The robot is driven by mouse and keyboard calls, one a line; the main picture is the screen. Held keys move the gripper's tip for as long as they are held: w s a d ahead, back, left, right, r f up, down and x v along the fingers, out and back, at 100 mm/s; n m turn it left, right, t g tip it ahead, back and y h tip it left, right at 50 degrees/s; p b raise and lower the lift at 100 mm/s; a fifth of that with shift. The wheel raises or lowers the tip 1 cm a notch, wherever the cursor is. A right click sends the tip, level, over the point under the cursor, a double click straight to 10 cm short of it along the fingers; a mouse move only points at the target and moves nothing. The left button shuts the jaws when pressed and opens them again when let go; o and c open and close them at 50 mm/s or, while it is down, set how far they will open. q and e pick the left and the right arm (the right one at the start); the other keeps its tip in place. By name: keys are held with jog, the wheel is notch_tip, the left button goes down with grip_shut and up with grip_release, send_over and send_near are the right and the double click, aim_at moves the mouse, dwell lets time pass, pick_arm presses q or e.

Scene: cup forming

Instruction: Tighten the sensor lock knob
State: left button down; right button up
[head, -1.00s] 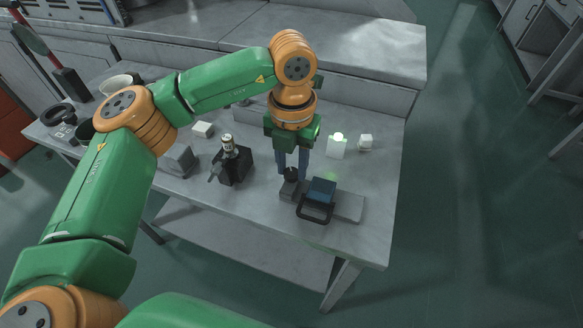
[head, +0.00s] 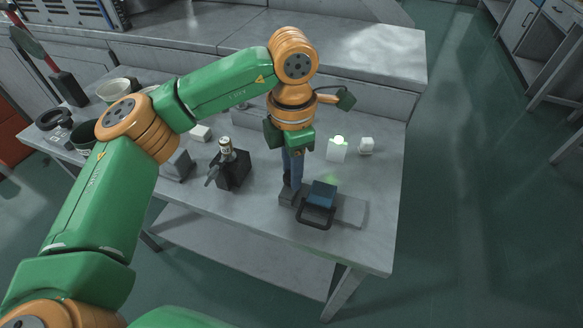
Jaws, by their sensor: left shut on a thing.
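My left gripper (head: 292,183) points straight down over the table's front part. Its blue-grey fingers are shut on the dark lock knob (head: 287,181), which they mostly hide. The knob sits on a small grey block (head: 286,198). Just right of it is a blue-topped device (head: 322,190) with a black handle loop (head: 316,219), on a flat grey base (head: 350,211). I take this device to be the sensor unit. My right gripper is out of view.
A black holder (head: 234,172) with a small bottle (head: 226,147) stands left of the gripper. A glowing white box (head: 337,152) and a small white cube (head: 366,146) stand behind right. Cups (head: 114,91) are at far left. The table's front right corner is clear.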

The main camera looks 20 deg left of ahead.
pick_arm(q)
jog(key=shift+m, duration=0.6)
jog(key=c, duration=0.5)
grip_release()
notch_tip(320, 180, up, 7)
jog(key=shift+d+r, duration=0.1)
